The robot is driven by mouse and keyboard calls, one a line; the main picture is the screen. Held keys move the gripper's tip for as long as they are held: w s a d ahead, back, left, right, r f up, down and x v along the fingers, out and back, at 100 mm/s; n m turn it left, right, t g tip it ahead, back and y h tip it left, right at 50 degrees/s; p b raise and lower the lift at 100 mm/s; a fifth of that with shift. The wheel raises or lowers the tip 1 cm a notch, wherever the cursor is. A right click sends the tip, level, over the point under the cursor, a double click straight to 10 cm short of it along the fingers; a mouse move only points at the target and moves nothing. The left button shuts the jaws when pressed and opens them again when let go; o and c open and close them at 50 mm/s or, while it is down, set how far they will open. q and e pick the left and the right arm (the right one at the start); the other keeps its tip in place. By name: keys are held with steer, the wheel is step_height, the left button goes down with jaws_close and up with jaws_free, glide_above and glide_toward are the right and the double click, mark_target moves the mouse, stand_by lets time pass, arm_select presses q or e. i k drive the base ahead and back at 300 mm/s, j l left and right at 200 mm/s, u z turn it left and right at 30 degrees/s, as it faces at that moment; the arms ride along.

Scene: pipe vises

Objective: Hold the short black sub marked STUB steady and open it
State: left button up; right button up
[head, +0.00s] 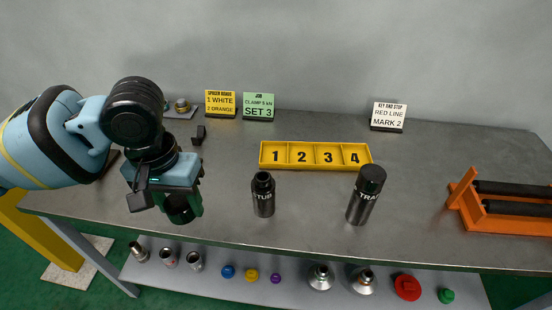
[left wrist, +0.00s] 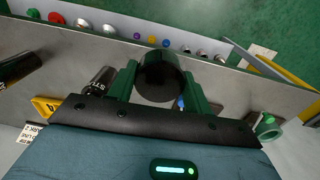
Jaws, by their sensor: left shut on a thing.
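The short black sub marked STUB (head: 263,197), its label partly cut to "TUB", stands upright on the bench in the head view. It also shows left of the fingers in the left wrist view (left wrist: 98,82). A taller black sub marked TRA (head: 364,200) stands to its right. My left gripper (head: 184,204) is over the bench's left part, apart from STUB. Its green fingers are shut on a dark cylinder (left wrist: 161,78), whose marking I cannot read. Whether the cylinder touches the bench is unclear. My right gripper is not in view.
A yellow tray numbered 1 to 4 (head: 315,165) lies behind the subs. An orange rack (head: 465,190) with dark bars stands right. Signs (head: 388,116) line the back. Several fittings and coloured caps (head: 251,274) sit on the lower shelf. Bench between STUB and TRA is clear.

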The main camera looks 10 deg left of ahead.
mark_target(263, 185)
steer(key=z, duration=0.7)
steer(key=j+z, duration=0.3)
steer(key=z, duration=0.2)
steer(key=j+z, duration=0.3)
steer(key=z, duration=0.15)
steer(key=k+j+z, duration=0.1)
steer(key=j+z, duration=0.15)
steer(key=k+j+z, duration=0.2)
steer(key=j, duration=0.25)
steer(key=k+j, duration=0.1)
steer(key=j, duration=0.25)
steer(key=k+j+z, duration=0.1)
steer(key=j, duration=0.25)
steer(key=k+j, duration=0.15)
steer(key=j, duration=0.15)
steer(key=j+z, duration=0.05)
